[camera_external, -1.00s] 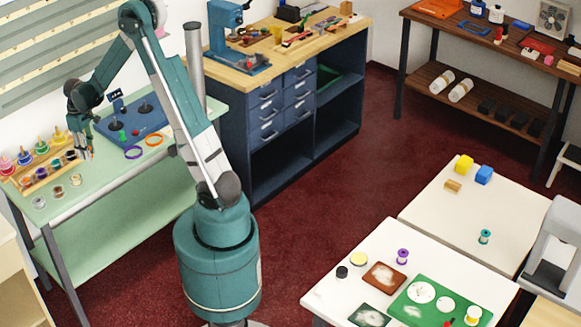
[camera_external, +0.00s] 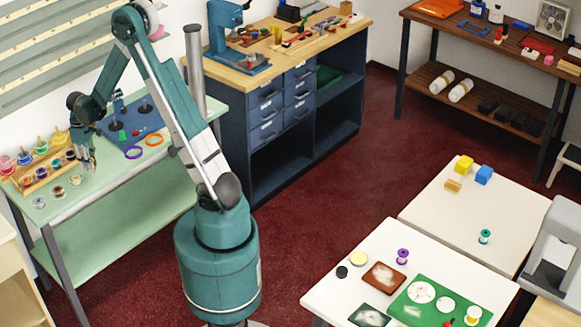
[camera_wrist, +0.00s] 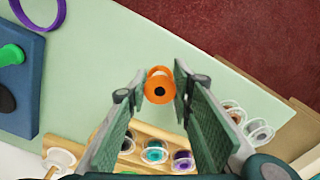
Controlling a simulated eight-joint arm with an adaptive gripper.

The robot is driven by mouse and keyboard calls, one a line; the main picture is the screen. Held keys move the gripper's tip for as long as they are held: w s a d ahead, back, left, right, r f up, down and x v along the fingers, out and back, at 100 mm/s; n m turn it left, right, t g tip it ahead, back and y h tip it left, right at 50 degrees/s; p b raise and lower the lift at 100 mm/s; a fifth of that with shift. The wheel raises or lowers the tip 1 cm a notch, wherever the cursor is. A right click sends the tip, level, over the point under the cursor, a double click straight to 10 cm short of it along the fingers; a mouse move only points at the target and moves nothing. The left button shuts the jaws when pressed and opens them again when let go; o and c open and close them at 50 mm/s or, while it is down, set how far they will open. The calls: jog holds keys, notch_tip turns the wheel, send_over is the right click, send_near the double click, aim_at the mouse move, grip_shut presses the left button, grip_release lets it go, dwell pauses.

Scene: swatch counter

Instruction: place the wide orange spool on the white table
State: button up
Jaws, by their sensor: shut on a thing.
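The wide orange spool (camera_wrist: 158,89) sits between the fingertips of my gripper (camera_wrist: 157,84) in the wrist view. My gripper is shut on it, above the pale green table (camera_wrist: 215,70). In the external view my gripper (camera_external: 88,160) is at the green table on the left, and the spool is too small to make out there. Two white-topped tables are at the lower right. The nearer white table (camera_external: 340,295) bears a purple spool (camera_external: 403,256), a green mat (camera_external: 425,312) and small dishes. The farther white table (camera_external: 440,215) bears a teal spool (camera_external: 485,237) and blocks.
A wooden rack (camera_external: 40,178) with several spools stands left of my gripper. A blue board (camera_external: 130,122) and purple and orange rings lie on its right. Red floor (camera_external: 330,190) separates the green table from the white tables. A blue workbench (camera_external: 280,110) stands at the back.

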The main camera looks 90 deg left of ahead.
aim_at(94, 177)
jog(key=shift+f, duration=0.2)
jog(key=shift+f, duration=1.75)
jog(key=shift+f+b, duration=0.2)
jog(key=shift+b, duration=0.25)
jog(key=o, duration=0.5)
jog(key=shift+r, duration=0.2)
jog(key=shift+r+p, duration=0.95)
jog(key=shift+r, duration=1.05)
jog(key=shift+c, duration=0.2)
